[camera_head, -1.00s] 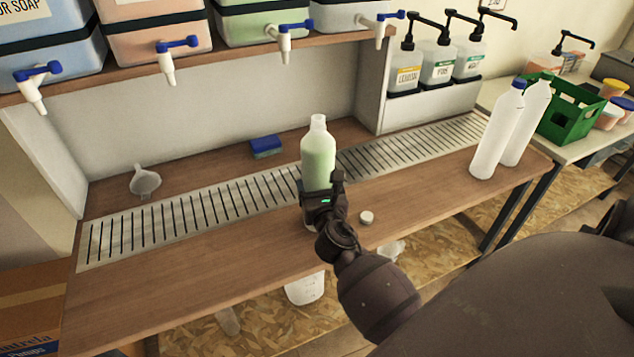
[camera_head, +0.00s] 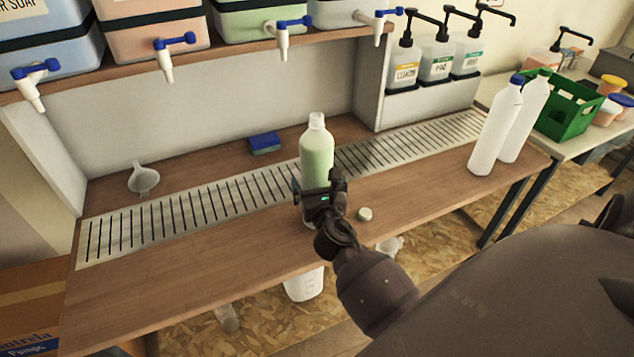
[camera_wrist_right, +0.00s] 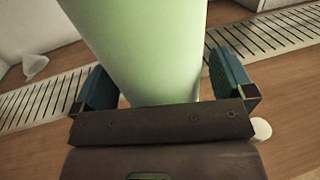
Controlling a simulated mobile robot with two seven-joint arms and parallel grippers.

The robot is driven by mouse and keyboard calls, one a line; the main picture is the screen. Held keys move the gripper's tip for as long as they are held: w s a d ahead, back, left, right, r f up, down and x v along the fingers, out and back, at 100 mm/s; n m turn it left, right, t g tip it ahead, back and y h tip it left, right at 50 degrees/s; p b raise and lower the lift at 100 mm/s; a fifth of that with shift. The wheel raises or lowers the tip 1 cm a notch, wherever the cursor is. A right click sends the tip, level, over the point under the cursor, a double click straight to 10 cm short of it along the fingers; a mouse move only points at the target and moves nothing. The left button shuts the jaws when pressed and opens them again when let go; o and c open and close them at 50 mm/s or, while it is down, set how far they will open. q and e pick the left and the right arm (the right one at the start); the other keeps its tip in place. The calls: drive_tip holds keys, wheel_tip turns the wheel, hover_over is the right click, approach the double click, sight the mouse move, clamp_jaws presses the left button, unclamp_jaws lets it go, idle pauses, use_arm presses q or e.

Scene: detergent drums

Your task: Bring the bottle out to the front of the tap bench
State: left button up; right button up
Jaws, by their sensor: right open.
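The bottle (camera_head: 317,150), clear with pale green liquid and an uncapped neck, stands upright on the tap bench (camera_head: 200,265). Its lower part is hidden by my gripper, but its foot appears to be on the wood in front of the slotted drain strip. My right gripper (camera_head: 320,190) is open, with one finger on each side of the bottle. In the right wrist view the green bottle (camera_wrist_right: 150,50) stands between the two blue-padded fingers (camera_wrist_right: 163,88), with narrow gaps showing. My left gripper is not in view.
A small round cap (camera_head: 365,214) lies right of the bottle. A funnel (camera_head: 143,178) and a blue sponge (camera_head: 264,143) lie behind the drain strip (camera_head: 250,195). Two white bottles (camera_head: 497,125) stand at the bench's right end. Taps (camera_head: 282,38) overhang the back. The front left wood is clear.

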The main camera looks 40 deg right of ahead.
drive_tip(key=v, duration=1)
drive_tip(key=shift+s+a, duration=0.25)
drive_tip(key=shift+s, duration=0.1)
drive_tip(key=shift+r, duration=0.1)
drive_tip(key=s+a+f+m+g+y, duration=0.1)
drive_tip(key=s+f+m, duration=0.3)
drive_tip(key=m, duration=0.6)
drive_tip(key=s+a+f+m+g+y+p, duration=0.1)
drive_tip(key=s+f+m+y, duration=0.3)
drive_tip(key=m, duration=0.5)
drive_tip(key=s+a+f+m+g+y, duration=0.2)
drive_tip(key=s+f+m, duration=0.3)
drive_tip(key=m, duration=0.5)
drive_tip(key=s+a+g, duration=0.1)
drive_tip(key=s, duration=0.1)
drive_tip(key=shift+s+m+y, duration=0.3)
drive_tip(key=shift+s+y, duration=0.1)
